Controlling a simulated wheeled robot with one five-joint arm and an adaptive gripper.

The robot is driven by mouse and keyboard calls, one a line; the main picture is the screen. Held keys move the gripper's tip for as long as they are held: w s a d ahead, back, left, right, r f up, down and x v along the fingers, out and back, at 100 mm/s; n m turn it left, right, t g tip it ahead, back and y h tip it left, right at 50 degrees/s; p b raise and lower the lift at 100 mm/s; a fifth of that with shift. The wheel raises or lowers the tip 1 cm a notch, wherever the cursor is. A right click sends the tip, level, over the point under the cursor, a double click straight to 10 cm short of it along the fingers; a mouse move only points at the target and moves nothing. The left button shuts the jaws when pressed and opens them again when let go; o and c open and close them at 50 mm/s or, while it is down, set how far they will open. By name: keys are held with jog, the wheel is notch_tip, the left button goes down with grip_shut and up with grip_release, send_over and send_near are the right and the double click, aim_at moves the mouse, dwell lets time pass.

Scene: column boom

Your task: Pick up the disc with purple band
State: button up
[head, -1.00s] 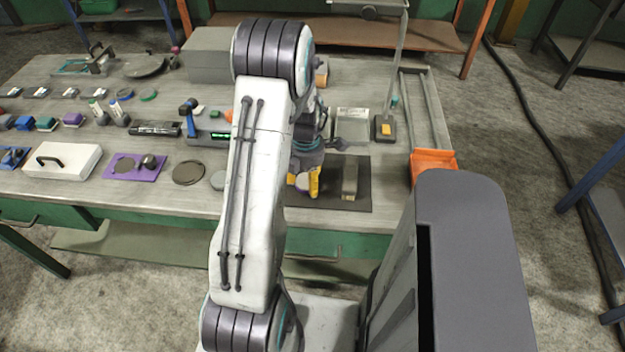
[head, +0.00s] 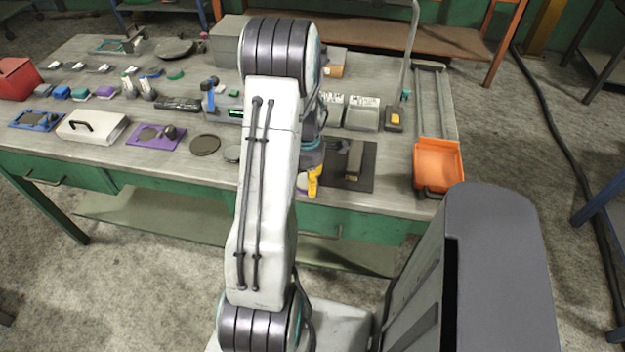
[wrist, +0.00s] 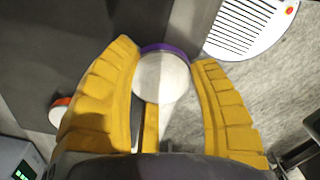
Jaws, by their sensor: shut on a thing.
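The disc with purple band (wrist: 160,76) is pale and round, with purple along its far rim in the wrist view. My gripper (wrist: 166,72) has its two yellow fingers closed on opposite sides of this disc. In the head view, my gripper (head: 312,182) is near the front edge of the table, by the left front of a dark mat (head: 366,181). A small part of the disc (head: 301,182) shows there beside the yellow fingers. My arm hides part of the table behind it.
A pale disc with an orange band (wrist: 57,112) lies left of my fingers. Several tools and a white case (head: 92,127) occupy the table's left. Floor is open in front.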

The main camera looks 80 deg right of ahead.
jog(key=shift+a+f, duration=0.1)
jog(key=shift+a, duration=0.45)
jog(key=o, duration=1.3)
jog(key=shift+d+r, duration=0.1)
jog(key=shift+r, duration=0.1)
notch_tip(320, 180, up, 12)
jog(key=shift+o, duration=0.3)
jog(key=shift+f, duration=0.15)
